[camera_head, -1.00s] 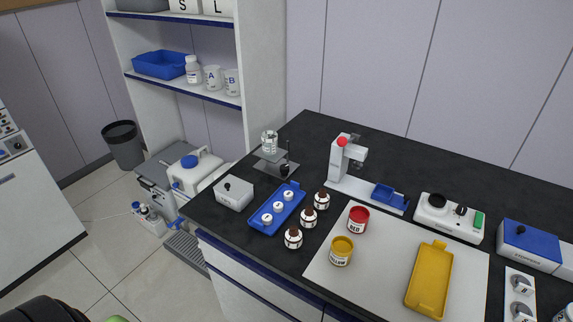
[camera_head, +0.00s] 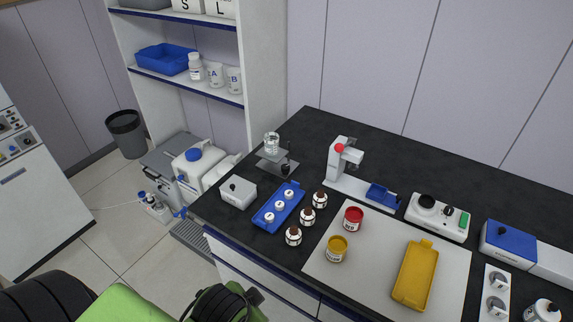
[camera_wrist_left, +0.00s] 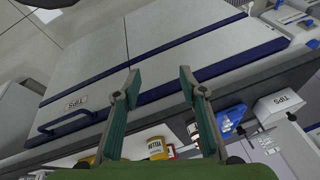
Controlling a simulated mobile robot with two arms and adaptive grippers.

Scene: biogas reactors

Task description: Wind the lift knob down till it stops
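The small lift (camera_head: 267,165) stands at the back left of the black bench, with a grey plate and a thin rod. A clear glass vessel (camera_head: 272,142) is on or just above its plate. A black knob (camera_head: 286,169) shows at the lift's right side; its height setting is too small to read. My left gripper (camera_wrist_left: 160,78) is open and empty in the left wrist view, with cabinet fronts behind its fingers. In the head view neither gripper shows, only my green and black arm parts at the bottom.
A grey box (camera_head: 238,191) and a blue tray with white-topped vials (camera_head: 266,222) stand in front of the lift. Brown bottles (camera_head: 307,216) stand right of the tray. A white stand with a red knob (camera_head: 340,165) is to the right. A shelf unit rises behind left.

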